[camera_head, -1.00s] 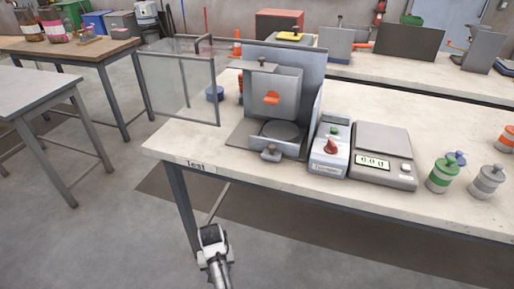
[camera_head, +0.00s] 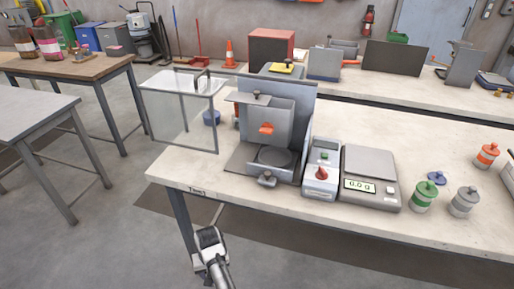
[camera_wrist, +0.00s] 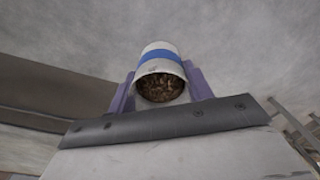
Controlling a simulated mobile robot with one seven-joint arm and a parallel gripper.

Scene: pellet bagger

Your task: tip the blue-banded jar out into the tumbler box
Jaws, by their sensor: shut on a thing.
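The white jar with a blue band (camera_wrist: 158,57) is in my gripper (camera_wrist: 161,88) in the wrist view, between two purple fingers. Its mouth is open and faces the wrist camera, with brown pellets inside. The head view shows neither the held jar nor my fingers. On the bench stands a grey machine with an upright box (camera_head: 268,118) with an orange part on its front and a round plate below. A clear-walled box (camera_head: 182,118) with a black handle on top stands at its left. I cannot tell which of these is the tumbler box.
A control unit (camera_head: 321,170) with a red knob and a scale (camera_head: 369,178) stand right of the machine.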

